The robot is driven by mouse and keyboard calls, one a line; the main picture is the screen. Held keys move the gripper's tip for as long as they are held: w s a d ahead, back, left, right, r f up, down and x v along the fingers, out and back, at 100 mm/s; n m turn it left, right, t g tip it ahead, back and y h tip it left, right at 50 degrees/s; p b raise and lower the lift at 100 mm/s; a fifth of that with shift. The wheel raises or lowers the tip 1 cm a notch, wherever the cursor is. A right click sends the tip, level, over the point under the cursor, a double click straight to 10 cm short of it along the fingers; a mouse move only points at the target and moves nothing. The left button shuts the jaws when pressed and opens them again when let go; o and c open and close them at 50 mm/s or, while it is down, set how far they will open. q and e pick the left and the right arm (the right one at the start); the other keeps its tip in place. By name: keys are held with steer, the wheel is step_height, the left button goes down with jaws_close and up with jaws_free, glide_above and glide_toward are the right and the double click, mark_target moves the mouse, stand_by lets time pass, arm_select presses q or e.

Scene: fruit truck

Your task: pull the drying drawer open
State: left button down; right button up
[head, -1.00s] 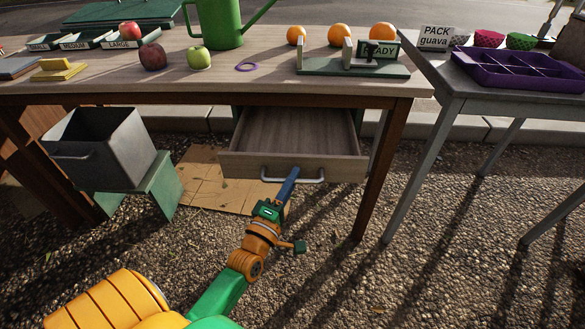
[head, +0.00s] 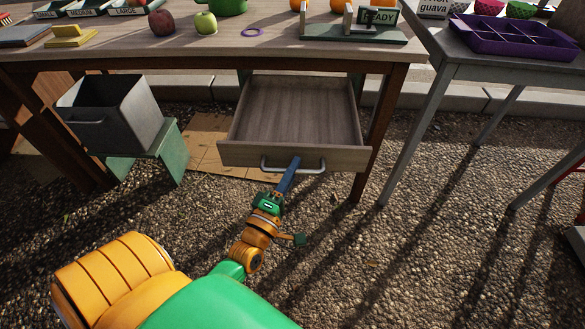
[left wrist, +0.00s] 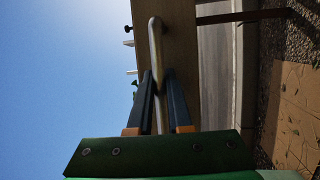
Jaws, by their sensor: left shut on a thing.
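The drying drawer (head: 232,155) is a wooden drawer under the table, standing well out with its empty inside showing. Its pale metal bar handle (head: 310,170) is on the front panel. My left gripper (head: 294,165) is shut on the handle, coming from below and in front. In the left wrist view the two dark fingers (left wrist: 162,88) lie on either side of the handle bar (left wrist: 155,45), with the drawer front (left wrist: 181,60) behind it. My right gripper is not in view.
The wooden table (head: 150,52) carries fruit, a green watering can (head: 232,6) and a READY stand (head: 355,36). A grey bin (head: 110,118) on a green stool (head: 165,155) stands left of the drawer. A grey table (head: 480,67) stands at the right. Gravel in front is open.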

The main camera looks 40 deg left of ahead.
arm_select(q)
steer(key=c, duration=0.8)
jaws_free()
steer(key=shift+c, duration=0.2)
steer(key=v, duration=0.7)
